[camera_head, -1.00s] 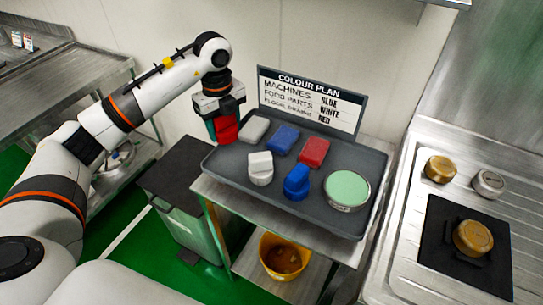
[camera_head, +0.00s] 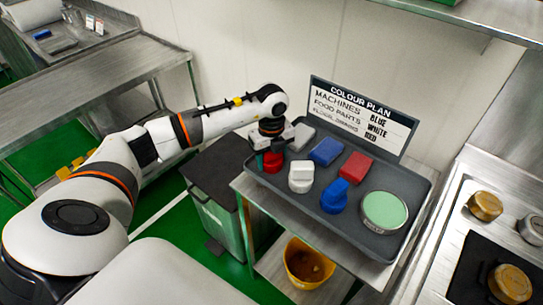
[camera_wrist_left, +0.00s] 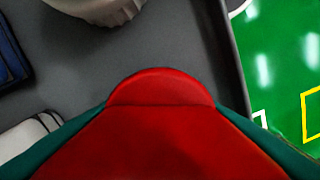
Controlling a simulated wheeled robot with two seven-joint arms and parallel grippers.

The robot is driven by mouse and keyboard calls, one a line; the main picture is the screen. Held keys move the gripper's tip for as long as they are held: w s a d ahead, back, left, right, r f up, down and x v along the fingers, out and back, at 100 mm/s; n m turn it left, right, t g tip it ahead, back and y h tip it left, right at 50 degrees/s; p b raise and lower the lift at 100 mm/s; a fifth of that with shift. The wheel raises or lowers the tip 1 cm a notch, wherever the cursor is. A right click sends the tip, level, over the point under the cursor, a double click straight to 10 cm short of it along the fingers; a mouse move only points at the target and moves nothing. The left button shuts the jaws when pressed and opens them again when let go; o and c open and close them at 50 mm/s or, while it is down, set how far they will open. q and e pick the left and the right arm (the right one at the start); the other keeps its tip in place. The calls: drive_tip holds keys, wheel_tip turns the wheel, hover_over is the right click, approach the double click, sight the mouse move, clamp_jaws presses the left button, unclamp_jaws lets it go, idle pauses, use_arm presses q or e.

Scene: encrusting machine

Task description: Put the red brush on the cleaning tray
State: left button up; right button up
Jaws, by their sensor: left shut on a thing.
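The red brush (camera_head: 275,163) is in my left gripper (camera_head: 267,158), over the left end of the grey cleaning tray (camera_head: 348,232). In the left wrist view the red brush (camera_wrist_left: 160,130) fills the lower middle between the two teal fingers, which are shut on it. I cannot tell whether its underside touches the tray. A white brush (camera_head: 301,176) and a blue brush (camera_head: 335,196) stand on the tray to its right. My right gripper is not in view.
White (camera_head: 301,136), blue (camera_head: 325,151) and red (camera_head: 356,167) blocks lie along the tray's back, before a colour plan sign (camera_head: 362,117). A green-topped round tin (camera_head: 384,211) is at the right. A lidded bin (camera_head: 215,190) stands left; a yellow bucket (camera_head: 305,268) is below.

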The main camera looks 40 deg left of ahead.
use_arm(q)
drive_tip(key=shift+f, duration=0.1)
drive_tip(key=o, duration=1.1)
drive_tip(key=shift+c, duration=0.2)
drive_tip(key=shift+r, duration=0.45)
wheel_tip(320, 180, up, 12)
drive_tip(key=shift+f+b, duration=0.25)
drive_tip(key=shift+b, duration=0.9)
